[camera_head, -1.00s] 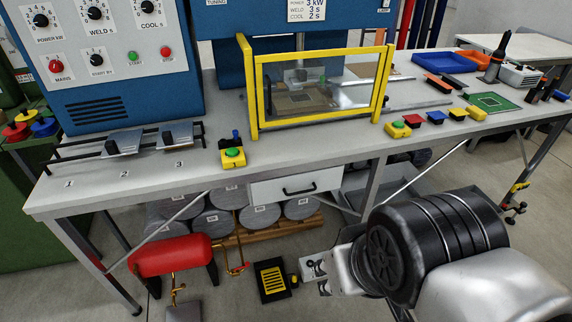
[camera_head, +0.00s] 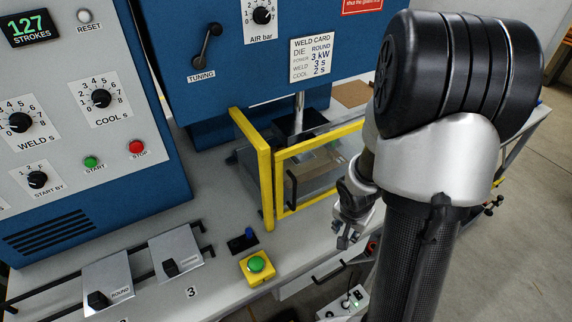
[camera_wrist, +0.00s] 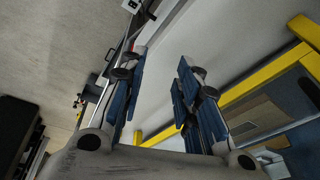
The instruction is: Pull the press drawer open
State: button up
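The press drawer (camera_head: 297,286) is a pale drawer under the front edge of the bench, with a dark bar handle (camera_head: 329,271). It appears shut, though my arm hides part of that area. My gripper (camera_head: 343,240) is above and slightly right of the handle, in front of the yellow-framed guard. In the wrist view my gripper (camera_wrist: 160,62) has its two blue-padded fingers spread apart with nothing between them. The bench's pale surface shows beyond the gap. I cannot clearly make out the handle in the wrist view.
The yellow guard frame (camera_head: 265,180) stands close to my gripper; it also shows in the wrist view (camera_wrist: 265,82). A green button on a yellow box (camera_head: 257,267) sits left of the drawer. The blue control cabinet (camera_head: 100,190) fills the left.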

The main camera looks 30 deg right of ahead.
jog(key=s+f+m+y+p, duration=0.2)
jog(key=s+f+m+p, duration=0.2)
jog(key=f, duration=0.3)
jog(key=b, duration=1.1)
send_near(334, 274)
jog(key=f, duration=0.5)
jog(key=w+f, duration=0.1)
jog(key=f, duration=0.1)
jog(key=shift+w+d+f, duration=0.1)
jog(key=shift+d+f, duration=0.05)
jog(key=shift+f, duration=0.15)
jog(key=shift+c, duration=0.6)
grip_shut()
